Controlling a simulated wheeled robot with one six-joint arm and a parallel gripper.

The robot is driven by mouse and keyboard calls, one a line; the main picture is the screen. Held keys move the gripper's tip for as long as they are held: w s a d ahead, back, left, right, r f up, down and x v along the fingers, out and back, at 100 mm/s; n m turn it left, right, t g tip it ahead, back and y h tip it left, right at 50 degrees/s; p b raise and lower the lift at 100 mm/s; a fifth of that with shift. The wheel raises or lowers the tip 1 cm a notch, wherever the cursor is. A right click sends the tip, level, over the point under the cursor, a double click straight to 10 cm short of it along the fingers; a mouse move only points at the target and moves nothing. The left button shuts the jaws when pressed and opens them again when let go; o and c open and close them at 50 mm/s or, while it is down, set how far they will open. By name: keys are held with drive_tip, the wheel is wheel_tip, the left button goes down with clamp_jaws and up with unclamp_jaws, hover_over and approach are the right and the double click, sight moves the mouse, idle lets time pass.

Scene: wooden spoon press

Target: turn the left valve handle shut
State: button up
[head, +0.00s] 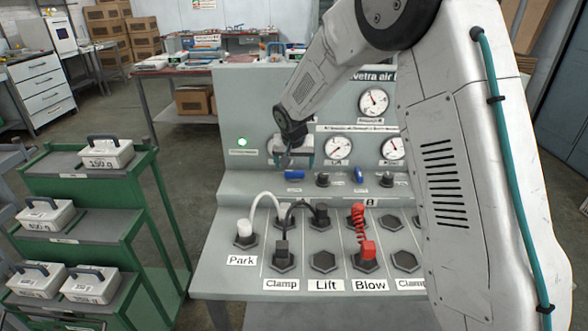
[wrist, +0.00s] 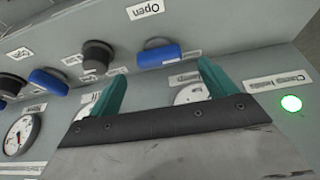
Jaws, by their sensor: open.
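The left valve handle (head: 294,174) is a blue bar on the panel's lower ledge, lying roughly crosswise in the head view. In the wrist view, which is turned over, the same blue handle (wrist: 158,55) sits beyond the fingertips, roughly between them, below a label reading "Open". My gripper (head: 287,161) is just above the handle in the head view. In the wrist view my gripper (wrist: 165,80) shows two teal fingers spread apart with nothing between them. The fingers look apart from the handle. The gripper's body hides the panel's left gauge.
Further blue handles (head: 358,174) and black knobs (head: 323,180) stand to the right on the ledge. Below are hexagonal sockets with a white hose (head: 262,203), a black hose and a red coiled hose (head: 358,219). A green light (head: 242,142) glows at left. Green shelves (head: 131,178) stand left.

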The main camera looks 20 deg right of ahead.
drive_tip(key=v, duration=0.3)
drive_tip(key=shift+r, duration=0.15)
drive_tip(key=shift+s, duration=0.15)
drive_tip(key=s, duration=0.1)
drive_tip(key=s+f+n+g, duration=0.1)
drive_tip(key=s+f+g, duration=0.1)
drive_tip(key=s, duration=0.1)
drive_tip(key=shift+d, duration=0.3)
drive_tip(key=s+d+r+n, duration=0.1)
drive_tip(key=s+r, duration=0.4)
drive_tip(key=s, duration=0.9)
drive_tip(key=s+d+r+n+y, duration=0.1)
drive_tip(key=s+r, duration=0.4)
drive_tip(key=s, duration=0.8)
drive_tip(key=s+d+r+g, duration=0.1)
drive_tip(key=s+r, duration=0.4)
drive_tip(key=s, duration=0.9)
drive_tip(key=shift+s+r+n, duration=0.2)
drive_tip(key=shift+s+n, duration=0.15)
drive_tip(key=shift+n, duration=0.05)
